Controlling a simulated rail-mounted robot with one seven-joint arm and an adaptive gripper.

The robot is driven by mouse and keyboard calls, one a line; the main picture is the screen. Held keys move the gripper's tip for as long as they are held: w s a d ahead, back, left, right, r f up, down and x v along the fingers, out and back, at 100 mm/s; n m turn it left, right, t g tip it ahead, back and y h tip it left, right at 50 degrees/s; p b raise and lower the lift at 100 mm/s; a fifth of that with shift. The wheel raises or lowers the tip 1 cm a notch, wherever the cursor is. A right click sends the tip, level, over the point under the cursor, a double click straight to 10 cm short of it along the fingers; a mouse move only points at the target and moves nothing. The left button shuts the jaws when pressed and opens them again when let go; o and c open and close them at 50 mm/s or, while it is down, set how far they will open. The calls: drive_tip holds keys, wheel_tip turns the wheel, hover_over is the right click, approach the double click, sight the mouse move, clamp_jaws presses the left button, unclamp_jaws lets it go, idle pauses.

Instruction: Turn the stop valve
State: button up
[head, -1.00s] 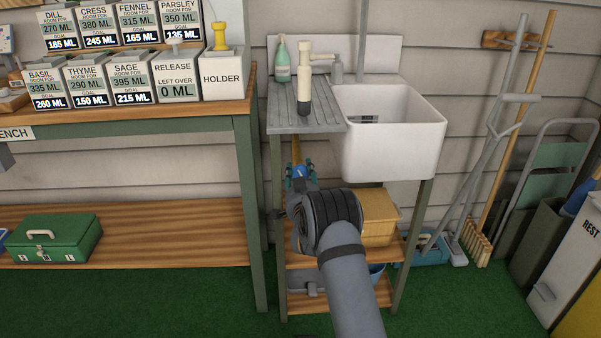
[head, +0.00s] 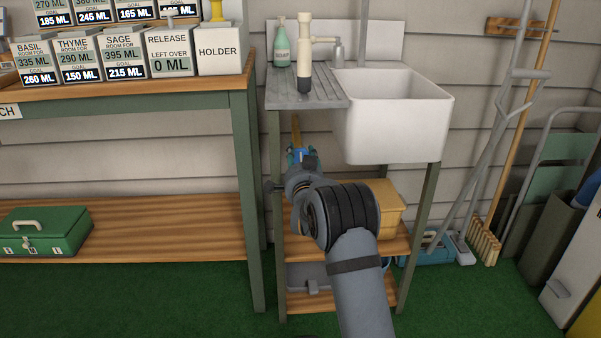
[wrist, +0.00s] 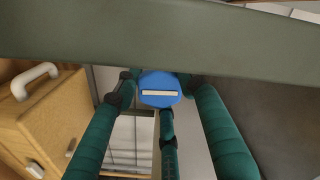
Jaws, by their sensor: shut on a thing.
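The stop valve shows in the wrist view as a round blue knob (wrist: 160,82) with a pale bar that lies level across its face. My gripper (wrist: 158,100) has dark green fingers around the knob, shut on it from the left, the right and below. In the head view my gripper (head: 301,158) is under the left part of the sink's drainboard, and only a little blue shows between the fingers. A brass-coloured pipe (head: 296,130) rises just above it. The rest of the valve is hidden by my fingers and arm.
The grey drainboard (head: 300,92) and white sink (head: 398,125) are above my gripper. A stand leg (head: 277,190) is close on the left. A wooden box (head: 386,206) sits on the shelf to the right, and its white handle (wrist: 35,80) shows in the wrist view.

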drive_tip(key=shift+m+b, duration=0.4)
drive_tip(key=shift+b, duration=0.05)
drive_tip(key=o, duration=0.9)
drive_tip(key=shift+s, duration=0.1)
drive_tip(key=s, duration=0.4)
drive_tip(key=s+d, duration=0.1)
drive_tip(key=s, duration=0.6)
drive_tip(key=shift+s+d, duration=0.35)
drive_tip(key=shift+d, duration=0.05)
